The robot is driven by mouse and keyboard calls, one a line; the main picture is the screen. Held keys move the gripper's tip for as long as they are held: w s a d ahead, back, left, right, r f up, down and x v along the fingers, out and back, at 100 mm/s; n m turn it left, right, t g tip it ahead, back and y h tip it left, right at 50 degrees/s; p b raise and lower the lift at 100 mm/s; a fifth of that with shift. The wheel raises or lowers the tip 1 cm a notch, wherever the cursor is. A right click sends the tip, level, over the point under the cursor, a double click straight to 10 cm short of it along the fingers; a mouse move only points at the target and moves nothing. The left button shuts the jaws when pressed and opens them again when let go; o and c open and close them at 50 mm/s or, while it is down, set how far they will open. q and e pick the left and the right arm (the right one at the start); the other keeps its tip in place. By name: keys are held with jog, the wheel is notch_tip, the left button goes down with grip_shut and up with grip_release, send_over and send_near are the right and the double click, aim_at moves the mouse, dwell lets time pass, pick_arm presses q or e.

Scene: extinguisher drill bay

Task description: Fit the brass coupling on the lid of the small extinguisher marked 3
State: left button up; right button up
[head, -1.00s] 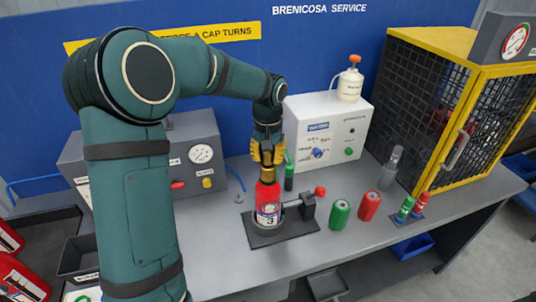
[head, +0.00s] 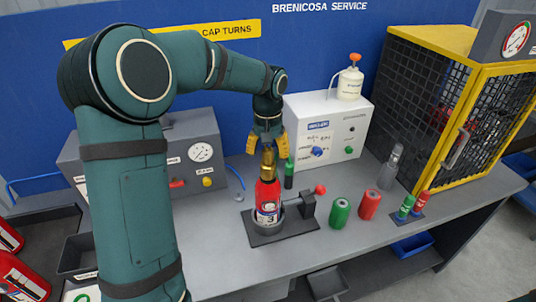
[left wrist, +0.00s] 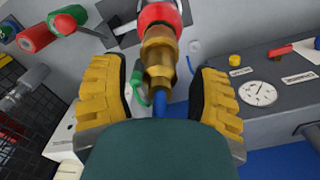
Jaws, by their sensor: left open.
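The small red extinguisher marked 3 (head: 267,196) stands upright in a dark clamp stand (head: 282,233) on the bench. The brass coupling (head: 268,163) sits upright on its top. It also shows in the left wrist view (left wrist: 159,52), in line with the red extinguisher top (left wrist: 158,14). My left gripper (head: 268,143) is open just above the coupling. Its yellow fingers stand apart on either side in the left wrist view, with gaps between them and the brass. The thread between coupling and lid is hidden. My right gripper is out of view.
A white test box (head: 333,135) and a grey gauge box (head: 205,140) stand behind. A green can (head: 340,213) and a red can (head: 369,206) stand to the right. A yellow-framed mesh cage (head: 450,110) bounds the right side. The bench front is mostly clear.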

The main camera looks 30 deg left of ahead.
aim_at(268, 148)
pick_arm(q)
notch_tip(268, 148, up, 10)
jog(key=shift+r, duration=0.2)
dwell(0.8)
